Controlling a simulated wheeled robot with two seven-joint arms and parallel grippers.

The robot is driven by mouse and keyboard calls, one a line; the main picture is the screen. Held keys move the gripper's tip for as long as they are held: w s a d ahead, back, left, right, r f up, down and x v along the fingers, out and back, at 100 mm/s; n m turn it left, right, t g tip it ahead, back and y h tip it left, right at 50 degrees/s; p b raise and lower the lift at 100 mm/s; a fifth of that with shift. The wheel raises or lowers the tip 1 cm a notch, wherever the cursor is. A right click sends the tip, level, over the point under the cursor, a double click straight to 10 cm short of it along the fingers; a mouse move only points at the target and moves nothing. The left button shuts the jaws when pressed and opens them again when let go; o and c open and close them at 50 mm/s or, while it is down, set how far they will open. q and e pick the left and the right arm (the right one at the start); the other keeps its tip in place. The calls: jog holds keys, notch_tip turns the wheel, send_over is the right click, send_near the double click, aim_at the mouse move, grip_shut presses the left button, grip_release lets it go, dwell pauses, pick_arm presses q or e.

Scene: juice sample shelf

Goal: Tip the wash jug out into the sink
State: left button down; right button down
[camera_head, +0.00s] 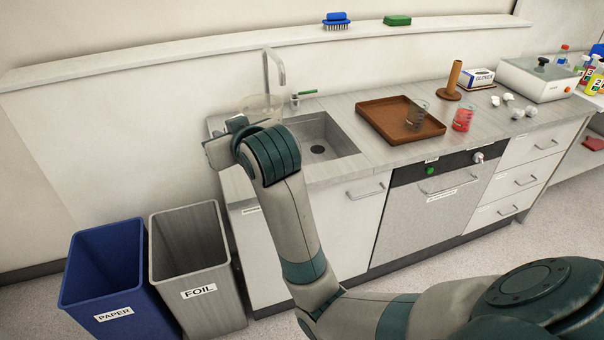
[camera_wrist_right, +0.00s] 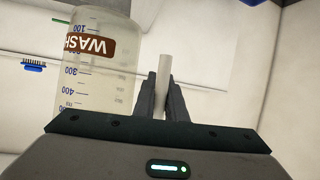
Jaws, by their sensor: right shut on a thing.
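The wash jug (camera_head: 262,103) is a clear, pale container behind my right gripper (camera_head: 228,138), beside the tap at the left end of the counter. In the right wrist view the jug (camera_wrist_right: 110,88) shows a brown WASH label and blue scale marks. My right gripper (camera_wrist_right: 163,98) is shut on a pale upright bar beside the jug, which looks like its handle. The jug's lower part is hidden by my wrist in the head view, and I cannot tell what it holds. The sink (camera_head: 342,137) is an open steel basin with a dark drain, to the right of the jug. My left gripper is not in view.
The tap (camera_head: 275,66) rises behind the jug. A brown tray (camera_head: 380,114) with a grey beaker (camera_head: 417,113) lies right of the sink, near a red beaker (camera_head: 463,118). Paper (camera_head: 105,275) and foil (camera_head: 190,255) bins stand below left. A ledge (camera_head: 200,50) runs behind.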

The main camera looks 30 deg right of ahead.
jog(key=w+d+f+m+h+p, duration=0.1)
jog(key=w+d+f+h+p, duration=0.15)
jog(key=w, duration=0.65)
jog(key=shift+m+g+h, duration=0.25)
jog(key=shift+m+g, duration=0.05)
jog(key=shift+m, duration=0.5)
jog(key=w+d+f+p, duration=0.1)
jog(key=w+f+p, duration=0.1)
jog(key=w+f, duration=0.1)
jog(key=w+d+f+p, duration=0.2)
jog(key=w+f+p, duration=0.1)
jog(key=f, duration=0.3)
jog(key=w+d+f+p, duration=0.2)
jog(key=w+f+p, duration=0.1)
jog(key=w+f, duration=0.1)
jog(key=shift+w+f, duration=0.25)
jog(key=shift+w, duration=0.4)
jog(key=shift+f, duration=0.6)
